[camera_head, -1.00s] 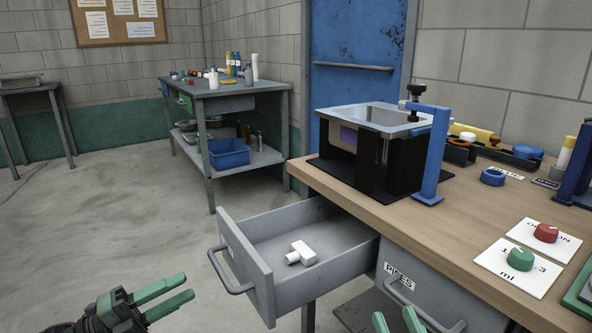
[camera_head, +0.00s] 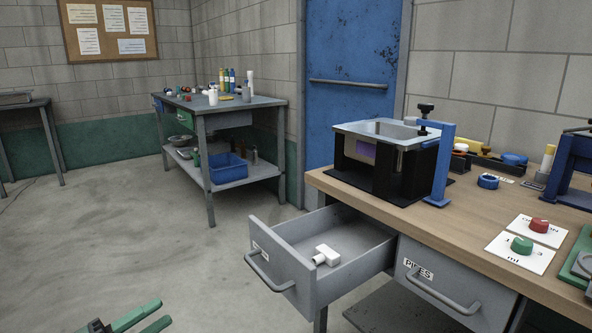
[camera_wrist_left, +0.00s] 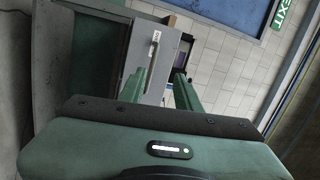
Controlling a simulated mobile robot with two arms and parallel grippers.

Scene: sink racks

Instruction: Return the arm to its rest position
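My left gripper (camera_head: 140,318) shows at the bottom left of the head view, low over the floor, with its two green fingers apart and nothing between them. In the left wrist view its fingers (camera_wrist_left: 160,92) are also spread and empty, pointing toward a grey drawer front (camera_wrist_left: 153,62). My right gripper is not in the head view. The left gripper is well clear of the workbench (camera_head: 400,222) and of the open drawer (camera_head: 290,262).
A white pipe fitting (camera_head: 326,255) lies in the open drawer, which juts out from the bench. A shut drawer labelled PIPES (camera_head: 440,285) is beside it. A black-framed tank (camera_head: 385,160) stands on the bench. Open floor (camera_head: 120,230) lies at the left.

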